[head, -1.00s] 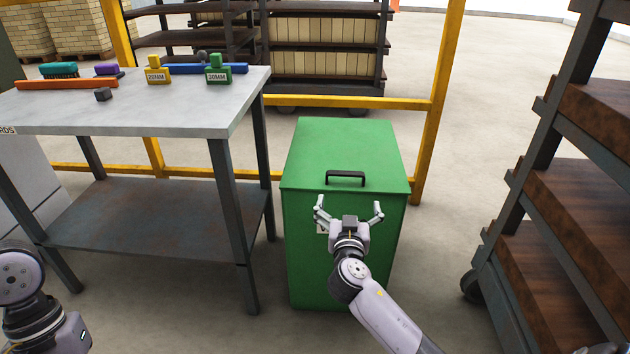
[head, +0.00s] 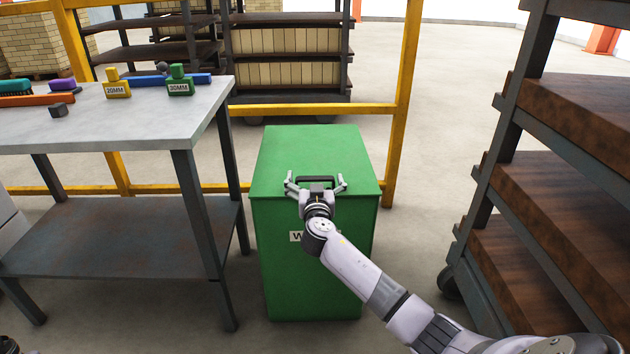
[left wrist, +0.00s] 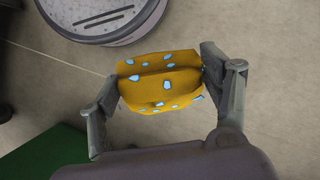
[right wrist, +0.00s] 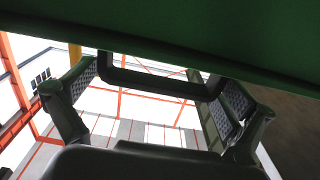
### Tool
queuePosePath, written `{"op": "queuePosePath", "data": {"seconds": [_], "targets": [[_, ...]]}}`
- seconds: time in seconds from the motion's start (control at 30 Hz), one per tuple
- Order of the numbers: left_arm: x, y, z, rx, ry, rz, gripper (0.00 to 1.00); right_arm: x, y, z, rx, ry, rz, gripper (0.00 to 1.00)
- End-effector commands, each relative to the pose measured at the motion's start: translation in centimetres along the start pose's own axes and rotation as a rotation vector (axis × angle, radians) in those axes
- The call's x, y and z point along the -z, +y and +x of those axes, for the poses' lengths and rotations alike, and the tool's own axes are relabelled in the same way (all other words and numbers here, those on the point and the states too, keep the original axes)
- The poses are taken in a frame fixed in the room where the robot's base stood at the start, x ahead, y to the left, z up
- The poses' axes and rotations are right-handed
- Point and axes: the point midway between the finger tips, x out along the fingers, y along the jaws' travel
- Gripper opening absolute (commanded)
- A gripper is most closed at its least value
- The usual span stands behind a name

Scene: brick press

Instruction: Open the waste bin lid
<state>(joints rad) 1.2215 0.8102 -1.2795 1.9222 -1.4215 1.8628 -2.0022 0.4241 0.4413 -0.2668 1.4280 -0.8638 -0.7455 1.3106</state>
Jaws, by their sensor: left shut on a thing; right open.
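The green waste bin (head: 275,225) stands on the floor with its flat lid (head: 312,148) shut. A black bar handle (head: 331,180) sits near the lid's front edge. My right gripper (head: 317,183) is open at the handle, one finger toward each end. In the right wrist view the handle (right wrist: 150,83) spans the gap between the spread fingers (right wrist: 162,85); I cannot tell whether they touch it. In the left wrist view my left gripper (left wrist: 158,95) is shut on a crumpled yellow cloth-like thing (left wrist: 160,80) with pale blue spots.
A grey workbench (head: 150,125) with coloured tools and blocks stands left of the bin. A yellow rail (head: 320,109) runs behind it. A rack with brown shelves (head: 560,190) stands to the right. Some floor (head: 420,200) between bin and rack is clear.

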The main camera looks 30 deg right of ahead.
Motion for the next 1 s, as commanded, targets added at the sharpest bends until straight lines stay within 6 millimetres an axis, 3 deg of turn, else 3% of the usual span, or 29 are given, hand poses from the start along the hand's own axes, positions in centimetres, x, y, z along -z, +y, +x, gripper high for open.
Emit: {"op": "queuePosePath", "data": {"seconds": [0.2, 1.0], "targets": [[-0.01, 0.00, -0.02, 0.000, 0.000, 0.000, 0.45, 0.00, 0.00, 0.01, 0.000, 0.000, 0.000, 1.00], [0.00, 0.00, -0.02, 0.000, 0.000, 0.000, 0.45, -0.02, 0.00, -0.02, -0.001, -0.001, 0.000, 0.47]]}}
